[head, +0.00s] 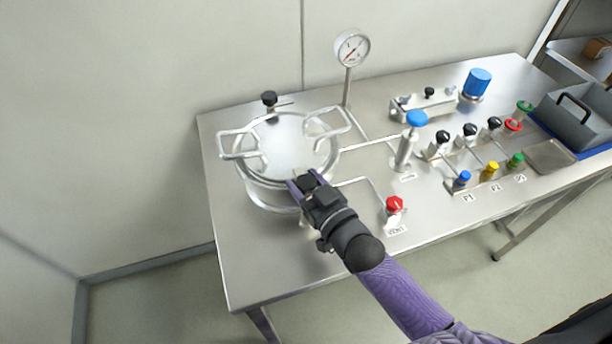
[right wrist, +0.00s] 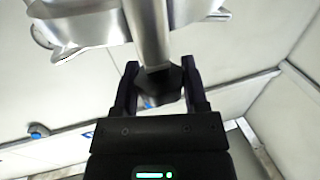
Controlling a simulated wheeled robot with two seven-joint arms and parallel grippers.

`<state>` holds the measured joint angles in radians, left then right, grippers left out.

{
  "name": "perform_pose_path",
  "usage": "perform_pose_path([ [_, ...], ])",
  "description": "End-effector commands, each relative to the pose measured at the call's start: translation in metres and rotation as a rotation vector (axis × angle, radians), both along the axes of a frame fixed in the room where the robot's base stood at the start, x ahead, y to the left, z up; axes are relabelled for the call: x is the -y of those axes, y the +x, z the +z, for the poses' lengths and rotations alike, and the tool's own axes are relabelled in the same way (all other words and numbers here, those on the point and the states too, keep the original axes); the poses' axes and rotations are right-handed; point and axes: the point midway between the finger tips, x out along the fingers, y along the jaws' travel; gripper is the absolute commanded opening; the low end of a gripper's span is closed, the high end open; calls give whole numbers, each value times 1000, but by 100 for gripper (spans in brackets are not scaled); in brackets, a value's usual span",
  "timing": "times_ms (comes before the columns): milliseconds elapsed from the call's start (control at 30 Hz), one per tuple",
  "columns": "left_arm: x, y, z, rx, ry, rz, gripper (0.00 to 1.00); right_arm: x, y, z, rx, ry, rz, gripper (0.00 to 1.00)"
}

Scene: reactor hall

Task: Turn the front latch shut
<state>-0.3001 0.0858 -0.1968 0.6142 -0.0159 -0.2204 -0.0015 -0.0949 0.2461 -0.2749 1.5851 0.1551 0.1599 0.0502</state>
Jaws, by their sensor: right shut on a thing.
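A round steel vessel with a lid (head: 288,143) and two bar handles stands on the left of the steel table. The front latch is at the vessel's near side, mostly hidden behind my gripper in the head view. In the right wrist view, its metal arm (right wrist: 148,35) ends in a dark knob (right wrist: 158,86). My right gripper (head: 304,184) is shut on this knob, with one finger on each side (right wrist: 160,92). Whether the latch is turned open or shut cannot be told. A back latch with a black knob (head: 269,98) is at the far side. My left gripper is not in view.
A red vent valve (head: 394,204) stands close right of my right gripper. A gauge (head: 351,48) rises behind the vessel. Pipes, a blue-topped cylinder (head: 416,119) and several coloured valves fill the right side. The table's front left (head: 250,265) is clear.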

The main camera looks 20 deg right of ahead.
Motion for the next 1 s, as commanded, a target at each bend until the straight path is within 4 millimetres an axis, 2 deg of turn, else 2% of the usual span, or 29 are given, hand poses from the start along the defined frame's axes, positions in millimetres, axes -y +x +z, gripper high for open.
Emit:
perform_pose_path([
  [233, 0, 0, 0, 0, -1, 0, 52, 0, 0, 1, 5, 1, -2, 0],
  [267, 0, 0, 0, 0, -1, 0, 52, 0, 0, 1, 5, 1, -2, 59],
  [400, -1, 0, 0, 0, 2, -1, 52, 0, 0, 1, 4, 1, -2, 88],
  [433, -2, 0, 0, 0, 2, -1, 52, 0, 0, 0, 4, 1, -1, 92],
  [667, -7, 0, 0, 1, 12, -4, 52, 0, 0, 0, 2, 1, -1, 92],
  [767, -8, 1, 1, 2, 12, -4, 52, 2, -6, 0, 0, 0, -1, 92],
  [1000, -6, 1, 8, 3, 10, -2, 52, 17, -57, 0, -2, -1, -1, 92],
])
